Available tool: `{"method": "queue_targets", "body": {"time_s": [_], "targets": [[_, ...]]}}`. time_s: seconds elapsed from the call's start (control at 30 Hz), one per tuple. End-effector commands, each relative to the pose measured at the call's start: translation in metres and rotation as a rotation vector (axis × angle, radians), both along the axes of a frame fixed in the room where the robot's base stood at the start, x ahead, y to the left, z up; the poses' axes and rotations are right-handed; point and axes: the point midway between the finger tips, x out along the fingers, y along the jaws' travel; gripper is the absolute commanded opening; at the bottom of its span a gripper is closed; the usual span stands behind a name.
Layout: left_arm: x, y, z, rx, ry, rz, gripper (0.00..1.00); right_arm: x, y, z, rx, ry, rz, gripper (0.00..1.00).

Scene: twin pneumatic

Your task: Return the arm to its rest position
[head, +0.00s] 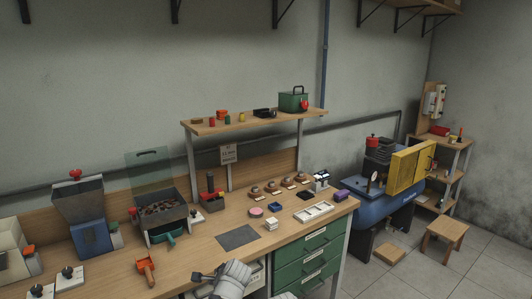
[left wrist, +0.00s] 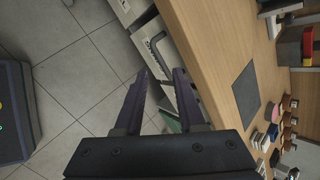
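My left gripper (head: 203,284) is at the front edge of the workbench (head: 190,262) in the head view, near the bottom of the picture. In the left wrist view its two dark fingers (left wrist: 162,76) stand apart with nothing between them. Beyond the fingers are the bench's front edge and a pale drawer unit with a handle (left wrist: 155,45). A small grey piece shows at the bottom edge of the head view, too cropped to identify. My right gripper is not recognisable in either view.
An orange-handled scoop (head: 146,268) lies left of the gripper. A dark mat (head: 238,237) lies behind it. Green drawers (head: 306,262) stand to the right under the bench. The left wrist view shows clear tiled floor (left wrist: 75,75) beside the bench and a dark blue body (left wrist: 15,105) at left.

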Motion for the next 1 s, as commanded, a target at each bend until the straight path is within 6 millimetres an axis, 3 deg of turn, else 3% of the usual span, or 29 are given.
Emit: {"method": "queue_targets", "body": {"time_s": [0.03, 0.2, 0.4, 0.6, 1.0], "targets": [[-0.031, -0.014, 0.003, -0.101, 0.01, 0.105, 0.39, 0.0, 0.0, 0.012, 0.0, 0.0, 0.0, 0.5], [-0.112, -0.057, -0.006, -0.38, 0.075, 0.5, 0.39, 0.0, 0.0, 0.029, 0.0, 0.0, 0.0, 0.5], [-0.182, -0.09, -0.005, -0.524, 0.163, 0.849, 0.39, 0.0, 0.0, 0.041, 0.0, 0.0, 0.0, 0.5], [-0.209, -0.103, -0.003, -0.555, 0.2, 0.995, 0.39, 0.0, 0.0, 0.044, 0.0, 0.0, 0.0, 0.5], [-0.21, -0.104, -0.004, -0.557, 0.202, 1.006, 0.39, 0.0, 0.0, 0.044, 0.0, 0.0, 0.0, 0.5]]}}
